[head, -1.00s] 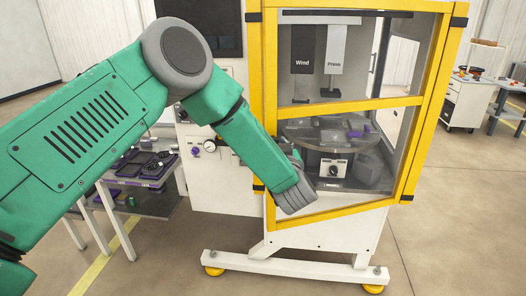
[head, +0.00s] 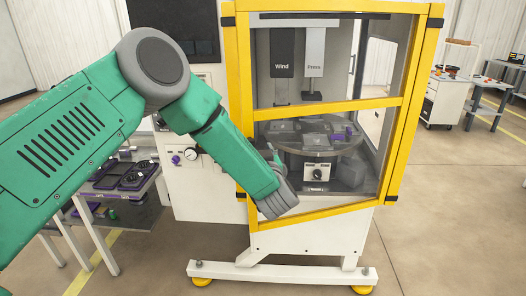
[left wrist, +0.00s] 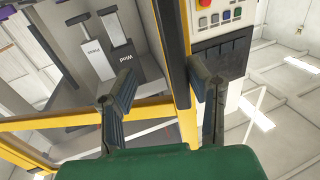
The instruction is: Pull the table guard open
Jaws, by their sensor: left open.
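The table guard (head: 325,105) is a yellow frame with clear panes on the front of the white machine. It looks closed, with the turntable (head: 310,143) visible behind it. My left gripper (head: 278,198) is in front of the guard's lower left part, near the left post. In the left wrist view my left gripper (left wrist: 160,92) has its two dark fingers spread. The yellow post (left wrist: 184,112) with a dark strip appears between them. No firm contact can be made out. My right gripper is in neither view.
A table (head: 105,190) with dark trays stands at left. A white cart (head: 448,98) stands at back right. The floor right of the machine is clear.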

